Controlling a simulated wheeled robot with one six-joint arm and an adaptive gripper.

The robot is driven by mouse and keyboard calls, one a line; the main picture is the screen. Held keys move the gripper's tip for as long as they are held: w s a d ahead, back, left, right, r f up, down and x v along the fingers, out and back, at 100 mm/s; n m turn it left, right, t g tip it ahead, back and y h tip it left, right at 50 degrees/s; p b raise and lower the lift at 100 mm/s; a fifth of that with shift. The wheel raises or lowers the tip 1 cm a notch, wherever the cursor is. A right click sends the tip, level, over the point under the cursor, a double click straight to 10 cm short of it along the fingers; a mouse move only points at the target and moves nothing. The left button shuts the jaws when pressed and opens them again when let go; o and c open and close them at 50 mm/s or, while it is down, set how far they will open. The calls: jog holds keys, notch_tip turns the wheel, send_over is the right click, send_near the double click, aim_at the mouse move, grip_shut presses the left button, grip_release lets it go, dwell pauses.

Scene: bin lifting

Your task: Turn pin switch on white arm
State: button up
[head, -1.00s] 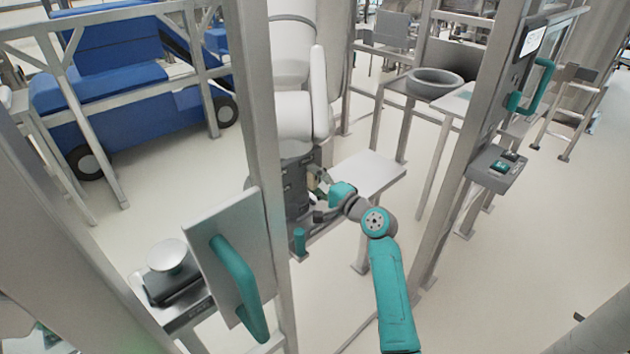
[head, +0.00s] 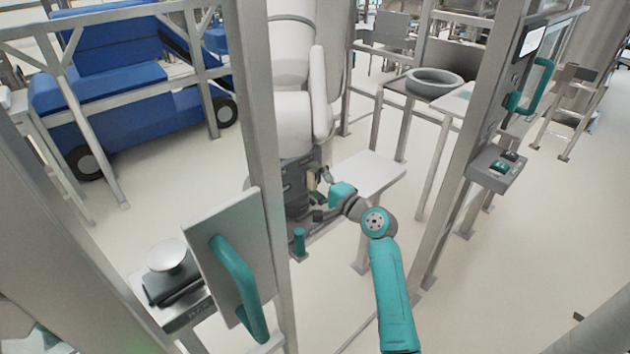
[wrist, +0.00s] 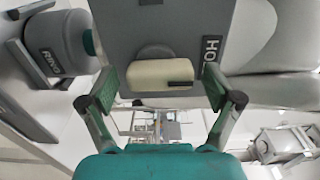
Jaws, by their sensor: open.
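The white arm (head: 292,105) stands upright behind the frame post in the head view, on a dark grey base. In the wrist view a cream, rounded switch knob (wrist: 160,75) sits on a grey panel (wrist: 185,28) with partly readable lettering. I take this knob to be the pin switch. It also shows small and pale in the head view (head: 311,181). My gripper (wrist: 163,95) is open, with one finger on each side of the knob. The knob appears between or just beyond the fingertips, and I cannot tell whether they touch it. In the head view my gripper (head: 325,187) is small beside the base.
A metal post (head: 262,150) and a door panel with a teal handle (head: 238,285) stand left of my arm. A second post with a button box (head: 497,168) stands right. A pale shelf (head: 372,172) lies behind my wrist. Open floor shows at the right.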

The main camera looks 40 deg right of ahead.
jog(key=s, duration=1.2)
jog(key=shift+d, duration=0.25)
jog(key=s+a+f+n+g+h, duration=0.3)
jog(key=s+a+f+n, duration=0.1)
jog(key=s+a+f, duration=1.3)
jog(key=s+a+r+n, duration=0.2)
jog(key=s+a+n, duration=0.1)
jog(key=s, duration=0.4)
jog(key=s+a+r+n+y, duration=0.1)
jog(key=s+a+r+n, duration=0.2)
jog(key=s+n, duration=0.3)
jog(key=s+a+r+n+y, duration=0.1)
jog(key=s+a+r+n, duration=0.2)
jog(key=s, duration=0.5)
jog(key=shift+a+r+n, duration=0.2)
jog(key=shift+a+n, duration=0.7)
jog(key=shift+a, duration=0.1)
